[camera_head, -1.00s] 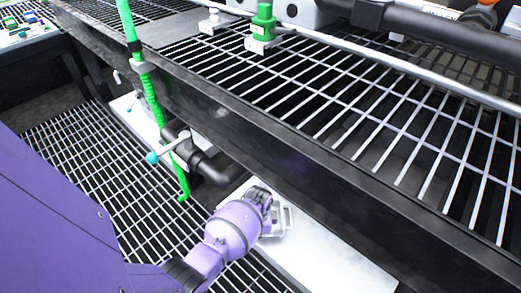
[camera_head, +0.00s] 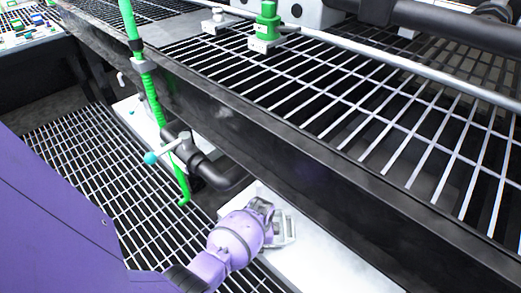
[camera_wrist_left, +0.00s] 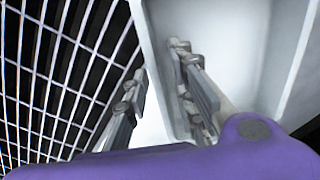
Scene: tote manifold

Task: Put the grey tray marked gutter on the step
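In the left wrist view, the two fingers of the left gripper (camera_wrist_left: 160,75) stand apart, one on each side of the tray wall (camera_wrist_left: 158,60). There is a gap beside the wall, so the gripper looks open. My right gripper is not in view.
A raised grating (camera_head: 340,110) with a dark front beam (camera_head: 300,155) runs above the step. A green hose (camera_head: 152,100) and a black pipe with a valve (camera_head: 205,168) are left of the tray. Floor grating (camera_head: 110,160) lies on the left.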

